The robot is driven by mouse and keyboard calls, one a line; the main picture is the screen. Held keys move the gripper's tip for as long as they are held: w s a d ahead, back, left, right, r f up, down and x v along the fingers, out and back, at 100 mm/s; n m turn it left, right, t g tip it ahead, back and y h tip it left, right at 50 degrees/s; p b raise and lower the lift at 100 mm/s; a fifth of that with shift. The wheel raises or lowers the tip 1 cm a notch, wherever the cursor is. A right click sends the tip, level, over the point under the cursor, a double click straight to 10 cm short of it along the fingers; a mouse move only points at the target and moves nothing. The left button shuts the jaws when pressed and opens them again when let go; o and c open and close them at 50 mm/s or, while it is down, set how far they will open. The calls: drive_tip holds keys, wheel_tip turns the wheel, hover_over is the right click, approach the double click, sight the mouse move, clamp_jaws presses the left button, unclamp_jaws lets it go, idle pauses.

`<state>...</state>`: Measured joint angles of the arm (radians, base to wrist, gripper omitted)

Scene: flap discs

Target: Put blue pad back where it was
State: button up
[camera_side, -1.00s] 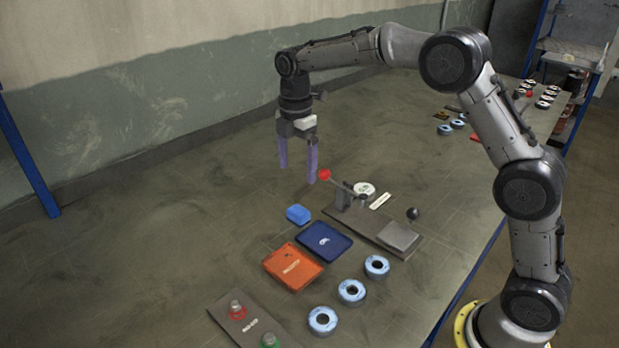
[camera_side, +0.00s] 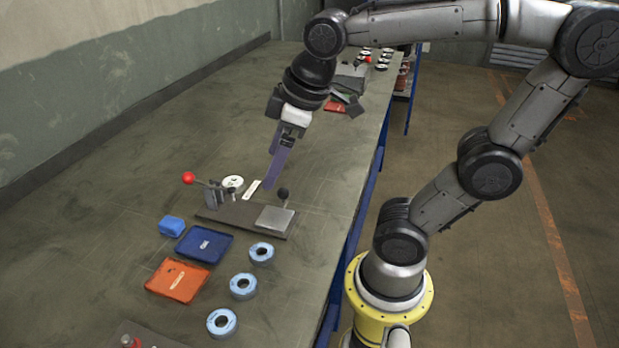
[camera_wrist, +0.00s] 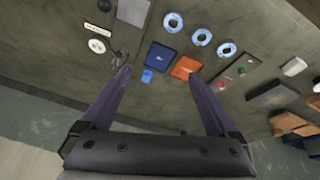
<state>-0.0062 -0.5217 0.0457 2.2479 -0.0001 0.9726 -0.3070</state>
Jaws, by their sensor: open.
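The blue pad (camera_side: 172,226) is a small block on the table. It lies just beyond the upper left corner of the dark blue tray (camera_side: 186,251), outside it. In the wrist view the pad (camera_wrist: 147,76) shows between my fingers, well below them, near the dark blue tray (camera_wrist: 160,57). My gripper (camera_side: 270,186) is in the air above the table, behind the lever fixture in the side view, apart from the pad. Its two purple fingers are spread with nothing between them, as the wrist view (camera_wrist: 158,75) shows.
An orange tray (camera_side: 177,281) lies in front of the blue tray. Several blue-and-white discs (camera_side: 243,286) lie to the right. The fixture (camera_side: 240,217) has a red-knobbed lever (camera_side: 188,178) and a black knob. A button panel (camera_side: 135,340) is at the bottom. The table's left part is clear.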

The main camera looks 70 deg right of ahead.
drive_tip(key=s+f+m+t, duration=0.1)
drive_tip(key=s+f+m, duration=0.2)
drive_tip(key=s, duration=0.3)
drive_tip(key=shift+f+m, duration=0.15)
drive_tip(key=shift+m, duration=0.15)
